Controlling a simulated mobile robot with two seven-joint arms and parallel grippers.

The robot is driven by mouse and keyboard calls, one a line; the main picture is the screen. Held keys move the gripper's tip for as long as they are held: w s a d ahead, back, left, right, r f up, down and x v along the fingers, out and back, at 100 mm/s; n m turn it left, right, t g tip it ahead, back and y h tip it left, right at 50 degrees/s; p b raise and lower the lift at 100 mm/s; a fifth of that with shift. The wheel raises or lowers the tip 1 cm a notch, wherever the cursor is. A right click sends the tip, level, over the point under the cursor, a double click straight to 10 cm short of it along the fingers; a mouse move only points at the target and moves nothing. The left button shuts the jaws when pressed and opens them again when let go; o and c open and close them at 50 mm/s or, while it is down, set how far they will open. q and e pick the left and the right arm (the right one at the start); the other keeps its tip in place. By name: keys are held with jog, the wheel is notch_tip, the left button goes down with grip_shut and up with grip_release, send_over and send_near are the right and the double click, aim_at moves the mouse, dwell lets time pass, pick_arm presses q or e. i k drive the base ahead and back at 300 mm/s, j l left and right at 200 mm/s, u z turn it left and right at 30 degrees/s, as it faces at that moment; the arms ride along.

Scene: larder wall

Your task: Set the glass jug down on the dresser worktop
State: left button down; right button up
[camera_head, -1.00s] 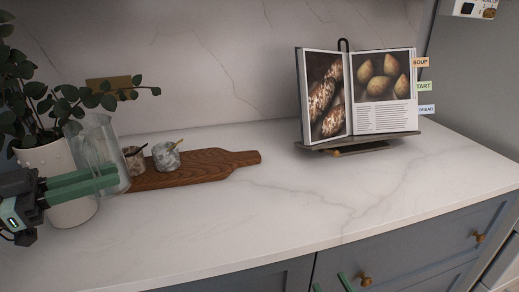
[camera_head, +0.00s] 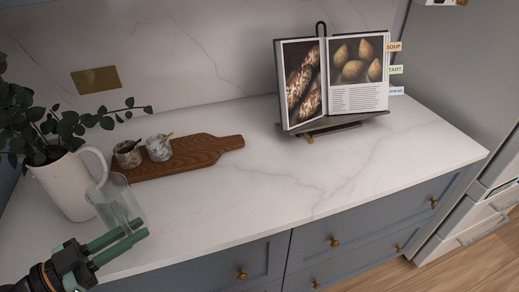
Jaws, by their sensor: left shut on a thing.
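The clear glass jug (camera_head: 113,198) is at the left of the head view, in front of the white pitcher of leafy stems. It is tilted in the picture, and its lower part is partly hidden by my green fingers. My left gripper (camera_head: 143,228) comes in from the lower left and is shut on the jug. The dresser worktop (camera_head: 270,195) is white veined marble. The jug is over its front left part; I cannot tell whether its base touches the marble. My right gripper is out of view.
The white pitcher (camera_head: 62,185) stands close behind the jug. A cookbook on a stand (camera_head: 335,80) is at the back right. The middle and right front worktop are clear.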

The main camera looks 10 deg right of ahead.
aim_at(333, 174)
jog(key=i+l+u, duration=0.3)
jog(key=l, duration=1.65)
jog(key=k+l+u, duration=0.15)
jog(key=l+u, duration=0.15)
jog(key=l, duration=1.6)
